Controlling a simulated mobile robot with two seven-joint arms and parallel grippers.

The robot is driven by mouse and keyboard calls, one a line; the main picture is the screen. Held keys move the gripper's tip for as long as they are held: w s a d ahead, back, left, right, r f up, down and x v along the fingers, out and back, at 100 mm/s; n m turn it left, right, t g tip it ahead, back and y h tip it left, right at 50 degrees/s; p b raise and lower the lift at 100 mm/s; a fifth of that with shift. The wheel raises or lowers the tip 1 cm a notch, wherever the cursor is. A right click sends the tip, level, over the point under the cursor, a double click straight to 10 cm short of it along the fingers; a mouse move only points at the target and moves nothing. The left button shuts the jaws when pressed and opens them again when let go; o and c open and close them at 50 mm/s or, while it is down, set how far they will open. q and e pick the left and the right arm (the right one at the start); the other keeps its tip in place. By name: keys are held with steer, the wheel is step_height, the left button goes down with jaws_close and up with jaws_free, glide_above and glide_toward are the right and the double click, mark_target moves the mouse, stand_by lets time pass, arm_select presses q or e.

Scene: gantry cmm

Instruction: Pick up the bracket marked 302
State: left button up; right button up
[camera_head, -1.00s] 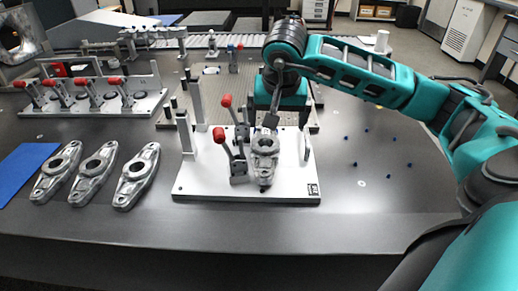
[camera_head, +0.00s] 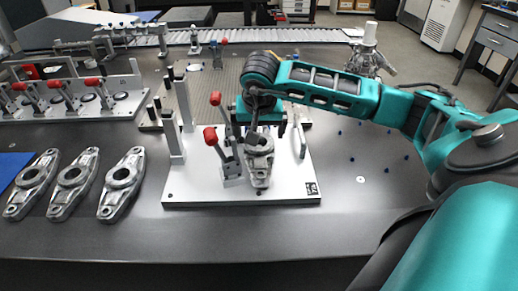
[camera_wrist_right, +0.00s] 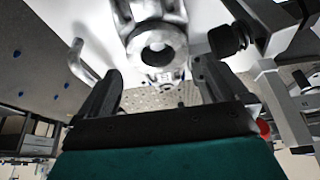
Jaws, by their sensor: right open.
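A grey cast-metal bracket (camera_head: 259,172) with a round bore sits tilted in a white fixture (camera_head: 205,192) beside red-knobbed toggle clamps (camera_head: 228,150). Three similar brackets lie on the table at the left: a left one (camera_head: 32,182), a middle one (camera_head: 72,182) and a right one (camera_head: 121,183). I cannot read a 302 mark on any of them. My right gripper (camera_head: 268,124) is just behind and above the fixture bracket. In the right wrist view the bracket's end (camera_wrist_right: 157,45) shows between and beyond the open fingers (camera_wrist_right: 158,82). My left gripper is out of view.
Upright posts (camera_head: 173,130) stand at the fixture's left side and a bent metal handle (camera_head: 300,139) at its right. A multi-clamp fixture (camera_head: 70,108) is at the back left. A blue mat (camera_head: 12,163) lies at the left edge. The table right of the fixture is mostly clear.

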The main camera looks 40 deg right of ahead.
mark_target(259, 145)
steer(key=x, duration=0.3)
steer(key=s+x, duration=0.1)
steer(key=shift+w+a+f+b, duration=0.15)
steer(key=shift+a+f+b, duration=0.05)
steer(key=shift+f+b, duration=0.2)
steer(key=shift+r, duration=0.15)
steer(key=c, duration=1.4)
